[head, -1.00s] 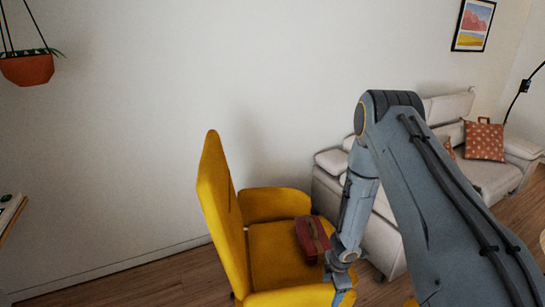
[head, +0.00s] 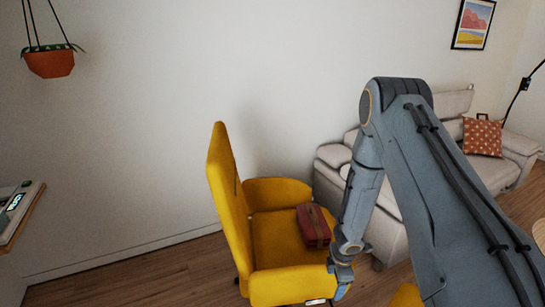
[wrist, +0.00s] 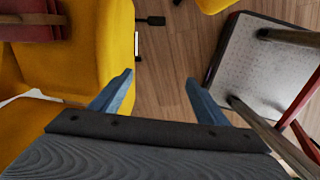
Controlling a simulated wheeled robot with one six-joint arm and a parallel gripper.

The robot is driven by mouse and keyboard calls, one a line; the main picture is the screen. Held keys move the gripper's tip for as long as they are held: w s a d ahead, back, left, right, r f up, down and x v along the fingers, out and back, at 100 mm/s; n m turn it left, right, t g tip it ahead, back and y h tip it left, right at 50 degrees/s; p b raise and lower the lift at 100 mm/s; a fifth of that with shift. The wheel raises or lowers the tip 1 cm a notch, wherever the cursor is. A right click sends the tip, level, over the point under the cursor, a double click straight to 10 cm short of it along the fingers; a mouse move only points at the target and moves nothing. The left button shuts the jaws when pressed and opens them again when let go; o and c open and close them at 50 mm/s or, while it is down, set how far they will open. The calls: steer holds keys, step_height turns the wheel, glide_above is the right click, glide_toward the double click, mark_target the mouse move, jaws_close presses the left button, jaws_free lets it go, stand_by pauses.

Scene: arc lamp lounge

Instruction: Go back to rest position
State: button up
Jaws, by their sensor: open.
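My gripper (wrist: 160,92) is open and empty in the wrist view, with its two blue fingers apart above the wooden floor. In the head view my gripper (head: 341,281) hangs low, just right of the yellow chair (head: 275,243). The chair's seat also shows at the left of the wrist view (wrist: 95,50). A dark red box with a brown strap (head: 313,226) lies on the chair seat. Part of the box shows at the top left of the wrist view (wrist: 30,22), apart from the fingers.
A pale sofa (head: 400,225) with an orange patterned cushion (head: 482,137) stands behind my arm. A hanging planter (head: 50,62) is at upper left. A shelf edge (head: 20,218) is at left. A grey-topped, red-edged piece (wrist: 262,60) is at right of the wrist view.

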step_height(320, 180, up, 16)
steer(key=s+d+m+h+b, duration=0.25)
steer(key=m+b, duration=0.25)
steer(key=m, duration=0.4)
steer(key=s+a+r+m+y+b, duration=0.1)
steer(key=s+a+r+m+b, duration=0.1)
steer(key=s+r+m, duration=0.2)
steer(key=s+a+r+m+y+b, duration=0.1)
steer(key=s+r+m, duration=0.4)
steer(key=s, duration=0.6)
steer(key=shift+a+r+m+b, duration=0.3)
steer(key=shift+a+b, duration=0.4)
steer(key=shift+a, duration=0.2)
steer(key=shift+w+y, duration=0.1)
steer(key=shift+y, duration=0.15)
